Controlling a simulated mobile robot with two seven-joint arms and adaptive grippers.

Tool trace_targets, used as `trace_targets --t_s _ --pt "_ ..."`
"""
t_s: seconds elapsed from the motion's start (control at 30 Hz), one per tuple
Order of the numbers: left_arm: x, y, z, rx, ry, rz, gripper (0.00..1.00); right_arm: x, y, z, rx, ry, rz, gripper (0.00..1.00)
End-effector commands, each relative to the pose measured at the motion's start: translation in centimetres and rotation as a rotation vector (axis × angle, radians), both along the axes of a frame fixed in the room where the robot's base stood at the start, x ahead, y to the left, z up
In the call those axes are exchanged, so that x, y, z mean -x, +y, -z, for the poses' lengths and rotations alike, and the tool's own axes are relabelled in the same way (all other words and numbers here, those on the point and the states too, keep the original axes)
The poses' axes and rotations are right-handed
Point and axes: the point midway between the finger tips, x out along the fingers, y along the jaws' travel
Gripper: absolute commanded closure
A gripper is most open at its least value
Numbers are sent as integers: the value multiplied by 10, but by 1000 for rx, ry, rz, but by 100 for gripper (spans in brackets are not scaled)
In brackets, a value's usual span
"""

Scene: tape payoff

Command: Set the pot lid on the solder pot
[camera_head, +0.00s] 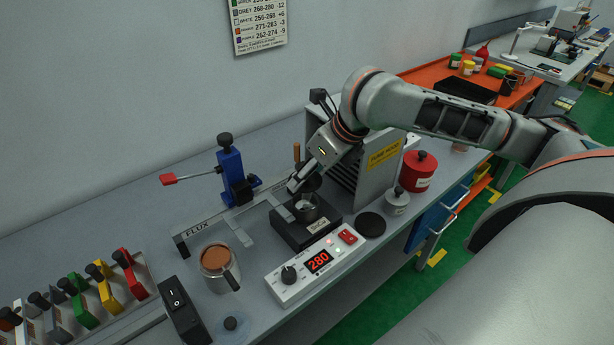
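The solder pot (308,206) is a round metal cup in a black block (289,231), in the middle of the bench. Its opening shows partly under my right gripper (302,182). That gripper comes in from the right and points down just above the pot. Dark parts at its fingertips blend together, so I cannot tell whether it holds anything. My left gripper is out of view.
A control box reading 280 (290,275) stands in front of the pot. A louvred grey fume unit (366,180) stands behind right. A white knobbed jar (397,203), red canister (419,172), blue clamp stand (231,175) and brown-filled mug (217,267) are around it.

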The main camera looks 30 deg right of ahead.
Motion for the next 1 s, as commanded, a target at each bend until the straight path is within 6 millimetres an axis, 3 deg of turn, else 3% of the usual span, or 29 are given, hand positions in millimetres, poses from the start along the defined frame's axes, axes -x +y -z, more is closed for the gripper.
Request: trace_targets --t_s 0.23,0.4,0.6,1.0 --pt "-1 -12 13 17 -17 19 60 0 0 18 1 -1 1 71" --pt "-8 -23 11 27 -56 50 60 0 0 30 0 -1 0 71" --pt "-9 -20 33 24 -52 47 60 0 0 45 0 2 1 71" --pt "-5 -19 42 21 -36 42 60 0 0 60 1 0 2 71"
